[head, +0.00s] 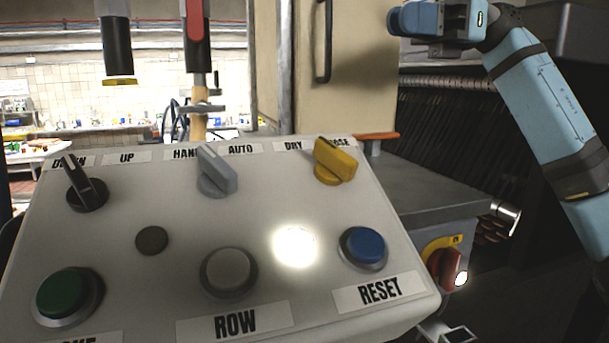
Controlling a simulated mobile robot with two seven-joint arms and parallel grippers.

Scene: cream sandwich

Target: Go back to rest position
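My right gripper (397,20) is raised at the top right, in front of the cream cabinet door. Its light blue arm comes in from the right edge. It is apart from the control panel below, and nothing shows held in it. Its fingers are seen side-on, so I cannot tell whether they are open or shut. My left gripper is out of view. The pale control panel (110,238) fills the lower left, with a black knob (82,186), grey knob (217,172), yellow knob (336,162), green button (64,294), grey button (229,270) and blue button (364,246).
A lit white lamp (295,246) glows on the panel. A red rotary switch (446,267) sits on the grey box to the right. A black cylinder (116,40) and a red one (196,40) hang behind the panel. The cabinet door (360,75) stands behind.

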